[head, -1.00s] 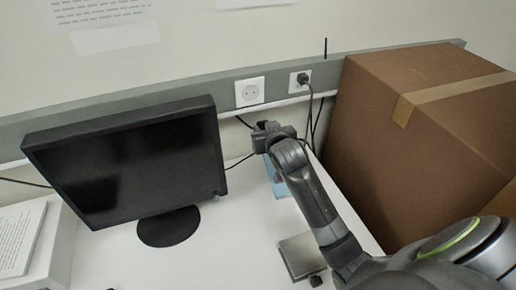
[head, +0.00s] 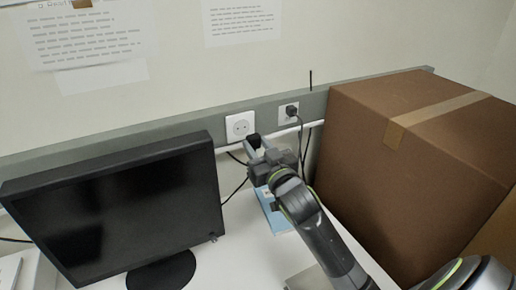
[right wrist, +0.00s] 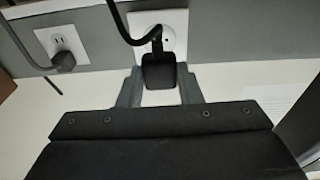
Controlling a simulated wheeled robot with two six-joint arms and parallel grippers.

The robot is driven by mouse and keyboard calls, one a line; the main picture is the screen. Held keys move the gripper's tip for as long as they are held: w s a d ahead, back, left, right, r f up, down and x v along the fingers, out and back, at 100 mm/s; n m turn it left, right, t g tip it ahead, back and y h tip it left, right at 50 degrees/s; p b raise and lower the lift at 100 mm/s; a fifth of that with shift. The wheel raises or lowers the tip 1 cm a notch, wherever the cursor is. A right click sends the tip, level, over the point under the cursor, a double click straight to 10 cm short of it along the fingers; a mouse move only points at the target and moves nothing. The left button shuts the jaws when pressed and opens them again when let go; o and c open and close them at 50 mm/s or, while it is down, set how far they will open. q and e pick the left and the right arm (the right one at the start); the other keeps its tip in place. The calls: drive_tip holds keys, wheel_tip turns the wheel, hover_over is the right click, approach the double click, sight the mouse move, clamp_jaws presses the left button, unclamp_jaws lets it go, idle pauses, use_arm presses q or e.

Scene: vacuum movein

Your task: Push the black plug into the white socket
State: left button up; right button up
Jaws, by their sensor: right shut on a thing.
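The black plug (right wrist: 158,72) is held between the two fingers of my right gripper (right wrist: 160,90) in the right wrist view. A black cord runs from it. In the head view the plug (head: 254,141) shows at the tip of my right gripper (head: 260,150), just below and right of the white socket (head: 240,125). The white socket (right wrist: 176,28) is behind the plug in the right wrist view, partly covered by plug and cord. The plug is outside the socket; the exact gap cannot be told. My left gripper is not in view.
A second wall socket with another black plug (head: 292,110) in it is to the right in the head view. A black monitor (head: 110,215) stands left, a large cardboard box (head: 400,165) right. A light blue object (head: 272,210) lies below my gripper on the white desk.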

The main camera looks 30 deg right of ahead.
sight(241, 127)
drive_tip(key=shift+w+d+b, duration=0.15)
drive_tip(key=shift+w+b, duration=0.85)
drive_tip(key=shift+w, duration=1.75)
drive_tip(key=shift+p, duration=0.75)
drive_tip(key=shift+w, duration=0.55)
idle(0.4)
drive_tip(key=o, duration=1)
drive_tip(key=shift+s, duration=0.1)
drive_tip(key=s+f+b, duration=0.2)
drive_tip(key=s+b, duration=0.2)
drive_tip(key=s, duration=1.3)
drive_tip(key=shift+a+b, duration=0.4)
drive_tip(key=shift+a, duration=0.05)
